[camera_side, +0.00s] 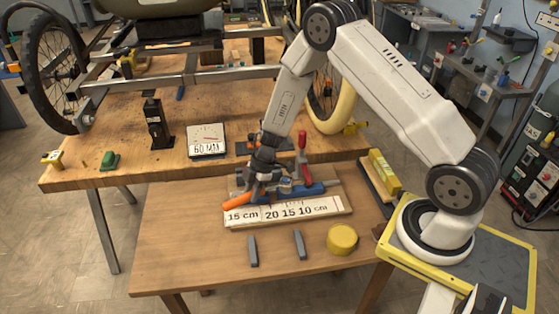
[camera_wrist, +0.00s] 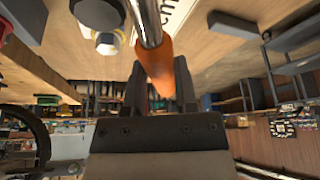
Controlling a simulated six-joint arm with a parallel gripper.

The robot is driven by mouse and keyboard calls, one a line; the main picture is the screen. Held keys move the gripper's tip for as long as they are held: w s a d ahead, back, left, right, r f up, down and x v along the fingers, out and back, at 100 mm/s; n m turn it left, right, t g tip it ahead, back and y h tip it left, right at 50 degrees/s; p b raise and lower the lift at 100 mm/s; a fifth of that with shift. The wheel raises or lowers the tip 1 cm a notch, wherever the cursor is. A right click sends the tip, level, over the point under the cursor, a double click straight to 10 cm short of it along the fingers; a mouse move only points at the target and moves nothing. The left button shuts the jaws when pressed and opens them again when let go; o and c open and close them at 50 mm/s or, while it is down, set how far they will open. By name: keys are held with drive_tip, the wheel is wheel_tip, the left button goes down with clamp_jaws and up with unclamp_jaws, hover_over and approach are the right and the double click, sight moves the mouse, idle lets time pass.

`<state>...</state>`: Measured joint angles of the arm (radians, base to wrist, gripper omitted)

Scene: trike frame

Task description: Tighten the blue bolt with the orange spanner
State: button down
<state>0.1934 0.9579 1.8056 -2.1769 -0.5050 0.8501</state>
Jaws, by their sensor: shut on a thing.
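My gripper (camera_side: 254,188) is low over the small front table and shut on the orange handle of the spanner (camera_side: 236,201). In the wrist view, the orange handle (camera_wrist: 157,66) lies between the two fingers (camera_wrist: 157,92), and its bare metal shaft runs up out of the top of the frame. The spanner's working end is not visible. A pale hexagonal head (camera_wrist: 107,43) shows left of the shaft, apart from it in the picture. I cannot tell whether it is the blue bolt. In the side view, the bolt is not clear behind my gripper.
A blue clamp with a red handle (camera_side: 302,144) stands right of my gripper, behind a white scale board (camera_side: 288,210). Two grey bars (camera_side: 253,251) and a yellow round tin (camera_side: 342,239) lie in front. A yellow block (camera_side: 384,172) is at right. The trike frame (camera_side: 190,76) stands behind.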

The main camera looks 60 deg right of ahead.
drive_tip(key=shift+r, duration=1.7)
idle(0.6)
drive_tip(key=shift+r, duration=1.85)
drive_tip(key=shift+s, duration=0.1)
drive_tip(key=s+d+n+g, duration=0.2)
drive_tip(key=s+n+g, duration=0.3)
drive_tip(key=s+n, duration=0.6)
drive_tip(key=shift+s+r+n+h, duration=0.2)
drive_tip(key=shift+s+n+h, duration=0.2)
drive_tip(key=shift+n, duration=0.3)
drive_tip(key=shift+f, duration=0.2)
drive_tip(key=shift+f, duration=2.5)
